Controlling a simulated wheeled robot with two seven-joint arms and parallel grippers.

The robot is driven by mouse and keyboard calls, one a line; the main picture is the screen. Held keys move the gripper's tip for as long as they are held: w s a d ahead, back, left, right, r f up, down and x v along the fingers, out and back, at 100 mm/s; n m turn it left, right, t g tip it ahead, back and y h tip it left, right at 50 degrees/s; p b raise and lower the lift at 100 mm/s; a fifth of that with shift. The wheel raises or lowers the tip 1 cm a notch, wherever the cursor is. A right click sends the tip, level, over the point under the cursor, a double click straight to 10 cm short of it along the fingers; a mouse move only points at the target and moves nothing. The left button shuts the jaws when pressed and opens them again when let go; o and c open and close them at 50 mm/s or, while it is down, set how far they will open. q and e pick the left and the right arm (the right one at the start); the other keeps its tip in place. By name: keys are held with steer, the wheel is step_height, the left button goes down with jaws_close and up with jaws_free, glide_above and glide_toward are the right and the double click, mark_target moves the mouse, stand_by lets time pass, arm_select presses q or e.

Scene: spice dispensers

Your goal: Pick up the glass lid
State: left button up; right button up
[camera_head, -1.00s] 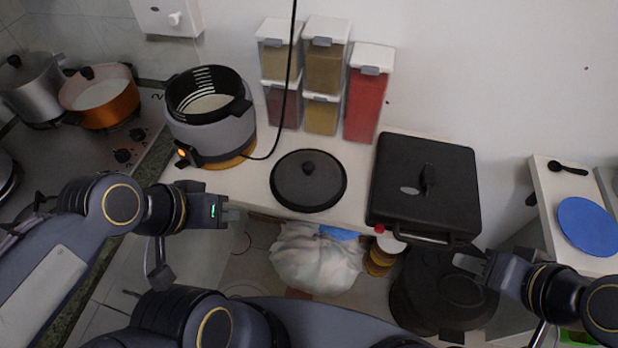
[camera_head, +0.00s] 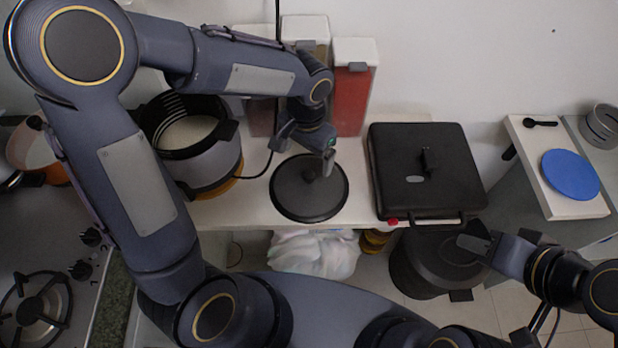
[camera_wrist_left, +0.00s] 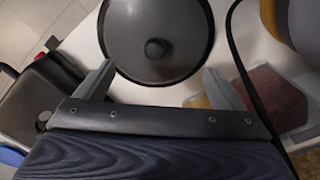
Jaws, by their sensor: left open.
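The glass lid (camera_head: 297,200) is a dark, round lid with a small knob, lying flat on the white counter between the cooker and the black case. It also shows in the left wrist view (camera_wrist_left: 157,25), with its knob (camera_wrist_left: 155,48) near the lid's lower middle. My left gripper (camera_head: 325,163) is over the lid's far right part in the head view, which partly hides the lid. In the left wrist view its two fingers (camera_wrist_left: 157,85) are spread wide with nothing between them, short of the knob. My right gripper (camera_head: 478,243) is at the lower right, away from the lid; its finger gap is unclear.
The grey cooker (camera_head: 212,168) with its cable stands left of the lid. The black case (camera_head: 425,175) lies right of it. Spice dispensers, including a red one (camera_head: 352,95), stand behind. A blue plate (camera_head: 570,174) lies on the right counter.

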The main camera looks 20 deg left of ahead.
mark_target(308, 175)
arm_select(q)
steer(key=f, duration=0.2)
steer(key=f+p, duration=0.1)
steer(key=f, duration=0.4)
steer(key=shift+s+d+f, duration=0.2)
steer(key=shift+d+f, duration=0.1)
steer(key=shift+s+f, duration=0.1)
steer(key=shift+s, duration=0.1)
jaws_close()
